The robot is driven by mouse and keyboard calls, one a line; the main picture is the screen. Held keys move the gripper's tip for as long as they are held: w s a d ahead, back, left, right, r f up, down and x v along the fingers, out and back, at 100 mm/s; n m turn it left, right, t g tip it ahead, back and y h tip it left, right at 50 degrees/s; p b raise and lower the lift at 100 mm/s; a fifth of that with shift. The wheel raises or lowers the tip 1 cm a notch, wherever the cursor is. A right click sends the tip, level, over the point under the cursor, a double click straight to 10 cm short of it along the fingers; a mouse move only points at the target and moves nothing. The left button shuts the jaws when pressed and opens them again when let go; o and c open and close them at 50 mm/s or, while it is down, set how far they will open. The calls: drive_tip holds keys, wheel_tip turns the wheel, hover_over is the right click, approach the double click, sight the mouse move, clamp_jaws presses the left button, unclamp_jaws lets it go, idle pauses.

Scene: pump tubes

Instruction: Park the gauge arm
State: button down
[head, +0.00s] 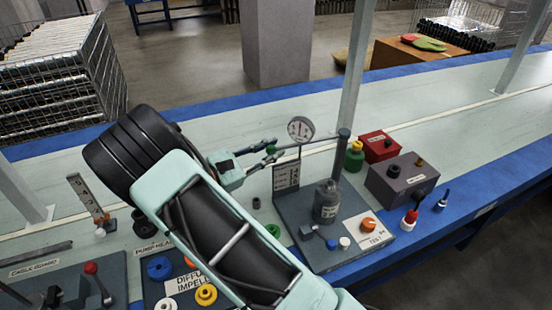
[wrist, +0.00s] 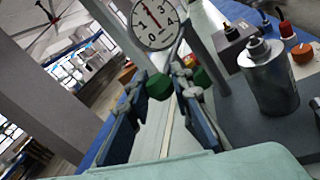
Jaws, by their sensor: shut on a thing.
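The gauge arm (head: 318,138) is a thin grey bar reaching left from an upright post (head: 338,160) on a grey base plate. A round white dial gauge (head: 300,129) stands on it, and the dial also shows at the top of the wrist view (wrist: 154,22). A green knob (head: 271,149) is at the arm's left end. My gripper (head: 268,146) is shut on this knob. In the wrist view, green parts (wrist: 159,87) show at and between the blue-padded fingers, which partly hide the knob.
A grey cylinder (head: 326,204) stands on the base plate (head: 305,238), with an orange knob (head: 369,223) nearby. The bench behind the gauge is clear.

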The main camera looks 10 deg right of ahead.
drive_tip(key=w+d+m+g+h+b, duration=0.1)
drive_tip(key=w+m+g+b, duration=0.1)
drive_tip(key=w, duration=0.8)
drive_tip(key=shift+w+r+g+b, duration=0.25)
drive_tip(key=shift+g+b, duration=0.55)
drive_tip(key=shift+g, duration=0.1)
drive_tip(key=shift+d+r+m, duration=0.1)
drive_tip(key=shift+d+m, duration=0.05)
drive_tip(key=shift+m, duration=0.15)
drive_tip(key=c, duration=1.8)
unclamp_jaws()
drive_tip(key=shift+w, duration=0.1)
drive_tip(key=shift+o, duration=0.6)
drive_tip(key=shift+d, duration=0.15)
drive_tip(key=shift+f, duration=0.2)
